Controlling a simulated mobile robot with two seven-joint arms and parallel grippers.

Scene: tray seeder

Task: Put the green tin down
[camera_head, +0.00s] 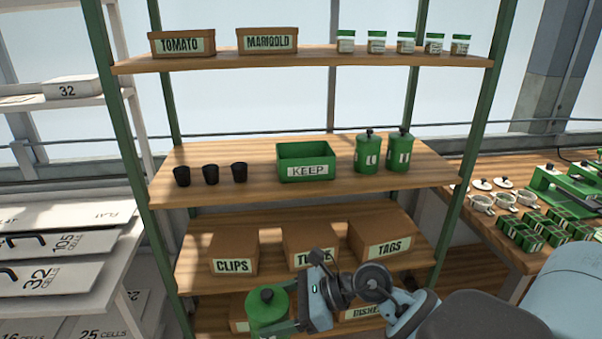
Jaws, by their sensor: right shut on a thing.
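The green tin (267,309), with a dark knob on its lid, is at the bottom middle of the head view. My right gripper (285,322) is shut on it and holds it upright in front of the lower shelves. Two more green tins (367,155) (399,152) with white labels stand side by side on the middle shelf (330,192), right of the green KEEP bin (306,160). My left gripper is not in view.
Several small black pots (211,174) stand left on the middle shelf. Lower boxes read CLIPS (233,252) and TAGS (388,246). The top shelf (300,58) holds boxes and jars. Green uprights (135,150) edge the rack. The middle shelf's front strip is clear.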

